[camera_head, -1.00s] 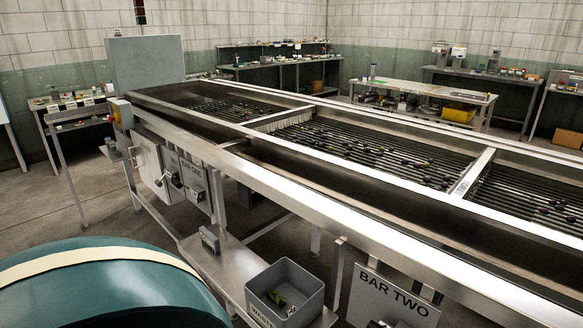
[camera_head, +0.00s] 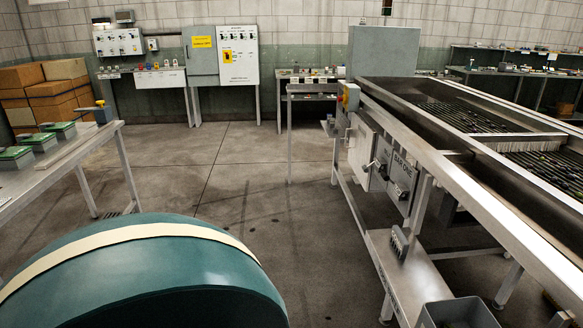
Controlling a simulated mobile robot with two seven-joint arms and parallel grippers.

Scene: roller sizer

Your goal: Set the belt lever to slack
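None of the handles in view can be read as the belt lever, so I cannot tell which one it is. On the side of the roller sizer (camera_head: 465,165), grey boxes carry small dark-tipped levers; one box (camera_head: 403,184) stands beside the words BAR ONE, and another box (camera_head: 362,150) stands to its left. Neither of my grippers shows in the head view.
Open concrete floor (camera_head: 250,180) lies between the sizer and the left bench (camera_head: 60,150), which carries green-topped items. Wall panels (camera_head: 238,55) and a side table (camera_head: 310,90) stand at the back. A grey bin (camera_head: 458,312) sits on the sizer's lower shelf.

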